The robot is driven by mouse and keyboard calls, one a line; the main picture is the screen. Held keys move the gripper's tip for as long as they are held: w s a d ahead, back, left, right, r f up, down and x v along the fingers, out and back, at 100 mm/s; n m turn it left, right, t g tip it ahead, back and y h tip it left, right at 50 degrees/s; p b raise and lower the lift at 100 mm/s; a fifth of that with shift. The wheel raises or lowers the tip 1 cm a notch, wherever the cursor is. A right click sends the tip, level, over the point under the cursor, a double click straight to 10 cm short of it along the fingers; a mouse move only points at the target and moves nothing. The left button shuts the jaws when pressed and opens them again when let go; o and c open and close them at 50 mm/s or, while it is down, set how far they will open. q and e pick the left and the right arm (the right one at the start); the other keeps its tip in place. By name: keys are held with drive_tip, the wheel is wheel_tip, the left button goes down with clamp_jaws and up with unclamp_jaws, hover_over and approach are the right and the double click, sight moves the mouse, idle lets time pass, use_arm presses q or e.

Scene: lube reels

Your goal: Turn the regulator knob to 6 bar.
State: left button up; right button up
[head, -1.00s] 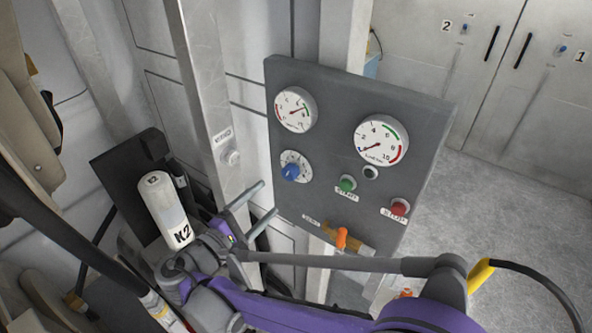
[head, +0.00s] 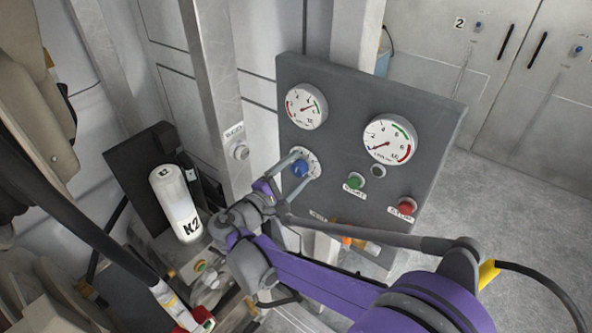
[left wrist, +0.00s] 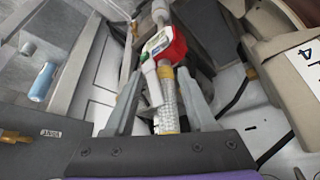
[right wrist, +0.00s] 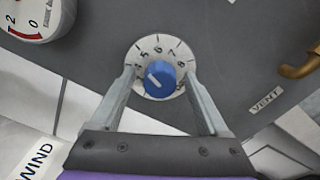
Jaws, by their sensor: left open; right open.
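The blue regulator knob (head: 299,169) sits on a white numbered dial on the grey panel (head: 335,110). My right gripper (head: 288,163) is open at the dial. In the right wrist view the knob (right wrist: 159,81) lies between the two spread fingers (right wrist: 159,78), with a gap visible on each side. Its white mark points up and left, roughly toward the 4 to 5 part of the scale. The left round gauge (head: 306,107) is above the knob. My left gripper (left wrist: 160,88) is open in the left wrist view, with a hose nozzle (left wrist: 167,85) showing between or beyond its fingers.
A larger gauge (head: 390,139), a green button (head: 355,181) and a red button (head: 407,206) share the panel. An orange valve handle (head: 346,241) is partly behind my right arm. Open floor (head: 500,210) lies right.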

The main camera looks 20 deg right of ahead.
clamp_jaws()
idle(0.3)
drive_tip(key=shift+m, duration=0.3)
drive_tip(key=shift+m+p, duration=0.4)
drive_tip(key=shift+m, duration=2.8)
unclamp_jaws()
